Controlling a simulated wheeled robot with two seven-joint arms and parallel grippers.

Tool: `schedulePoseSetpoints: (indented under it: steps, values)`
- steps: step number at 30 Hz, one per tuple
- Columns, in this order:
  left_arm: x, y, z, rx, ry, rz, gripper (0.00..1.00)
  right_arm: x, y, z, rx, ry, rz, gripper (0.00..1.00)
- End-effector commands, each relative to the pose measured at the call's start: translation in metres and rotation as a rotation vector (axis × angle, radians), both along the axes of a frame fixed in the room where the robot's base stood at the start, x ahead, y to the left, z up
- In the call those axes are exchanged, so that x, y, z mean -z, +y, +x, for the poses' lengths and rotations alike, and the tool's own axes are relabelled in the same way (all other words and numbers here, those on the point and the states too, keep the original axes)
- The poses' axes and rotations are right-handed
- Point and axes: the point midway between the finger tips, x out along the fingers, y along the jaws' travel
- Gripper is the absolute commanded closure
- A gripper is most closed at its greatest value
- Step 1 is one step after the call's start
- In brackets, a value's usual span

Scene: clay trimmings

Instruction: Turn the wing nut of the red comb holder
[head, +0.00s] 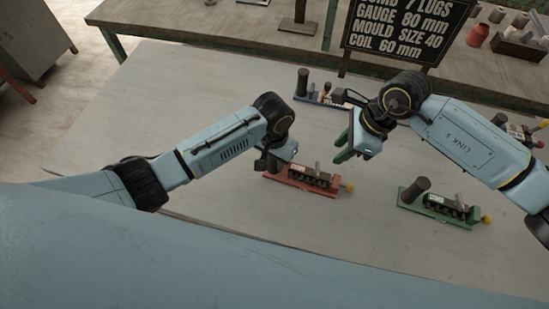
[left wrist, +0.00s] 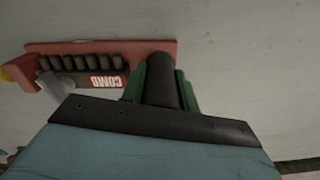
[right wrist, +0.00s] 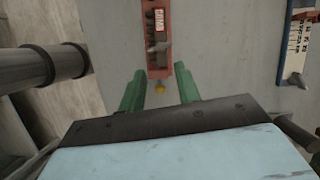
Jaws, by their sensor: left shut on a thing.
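The red comb holder (head: 290,184) lies on the table with a black row of lugs, a COMB label and a yellow end knob (head: 349,188). A grey upright piece, which looks like its wing nut (head: 318,169), also shows in the left wrist view (left wrist: 56,86) and right wrist view (right wrist: 158,47). My left gripper (head: 273,164) is shut on the holder's black post (left wrist: 162,88) at the end away from the knob. My right gripper (right wrist: 159,91) is open and empty above the knob end; its green fingers show in the head view (head: 345,146).
A green holder (head: 440,207) stands to the right and a blue holder (head: 318,99) farther back. Another holder (head: 524,132) is at the far right. A black sign (head: 405,28) stands behind. The table left of my left arm is clear.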

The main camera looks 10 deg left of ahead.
Motion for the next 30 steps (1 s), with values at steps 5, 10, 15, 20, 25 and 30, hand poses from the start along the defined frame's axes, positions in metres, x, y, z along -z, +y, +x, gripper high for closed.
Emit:
schedulePoseSetpoints:
  steps: [5,10,15,20,25,30]
  values:
    - [0.0,0.0,0.0,0.0,0.0,0.0,1.0,-0.001,0.003,-0.001,0.047,0.019,-0.013,0.7]
    - [0.0,0.0,0.0,0.0,0.0,0.0,1.0,-0.005,0.01,-0.004,0.22,0.081,-0.062,0.7]
    - [0.0,0.0,0.0,0.0,-0.001,0.0,1.0,-0.01,0.018,-0.008,0.468,0.152,-0.133,0.7]
    - [-0.001,0.0,0.0,0.0,-0.001,0.0,1.0,-0.015,0.025,-0.011,0.71,0.197,-0.197,0.7]
    - [-0.001,0.0,0.0,0.0,-0.001,0.0,1.0,-0.02,0.031,-0.014,0.975,0.223,-0.254,0.7]
    - [-0.001,0.0,0.001,0.0,-0.001,0.0,1.0,-0.026,0.036,-0.016,1.215,0.228,-0.292,0.7]
